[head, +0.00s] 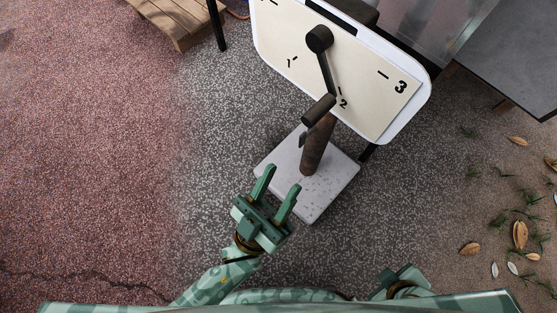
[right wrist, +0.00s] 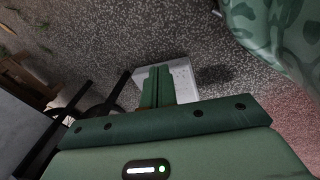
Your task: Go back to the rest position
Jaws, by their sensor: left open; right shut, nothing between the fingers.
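My left gripper (head: 282,179) is open and empty in the head view. It is over the near left edge of the pale square base (head: 330,185), apart from the lever above it. My right gripper is shut and empty; its closed fingers (right wrist: 157,86) show in the right wrist view, with the pale base (right wrist: 183,78) behind them. Only a part of the right gripper's body shows at the bottom of the head view. The cream dial panel (head: 290,35) carries marks 1, 2 and 3. Its dark lever (head: 324,72) points down near the 2, ending in a brown grip (head: 319,109).
A brown post (head: 316,150) rises from the base. A wooden pallet (head: 178,18) is at the top left, and a grey table (head: 510,55) at the top right. Leaves (head: 520,235) lie on the ground at the right. The reddish ground (head: 90,150) at the left is clear.

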